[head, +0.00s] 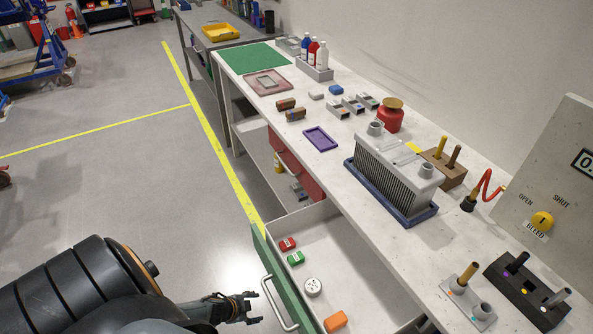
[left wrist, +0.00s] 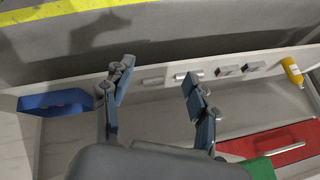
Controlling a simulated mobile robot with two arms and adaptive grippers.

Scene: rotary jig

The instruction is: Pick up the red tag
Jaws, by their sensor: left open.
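A small red block-like piece (head: 288,244), which looks like the red tag, lies in the open drawer (head: 345,240) near its far left corner. A similar green piece (head: 295,258) lies just in front of it. My left gripper (head: 257,307) is open and empty, outside the drawer, left of its green front (head: 272,272) and close to the pale handle (head: 277,303). In the left wrist view, the open fingers (left wrist: 157,78) have nothing between them, and the red tag cannot be made out there. My right gripper is not in view.
The drawer also holds a white round piece (head: 313,287) and an orange block (head: 335,321). The bench above carries a finned grey unit (head: 395,175) and a purple tray (head: 320,139). A closed red drawer front (left wrist: 270,145) and yellow bottle (left wrist: 292,71) show in the wrist view.

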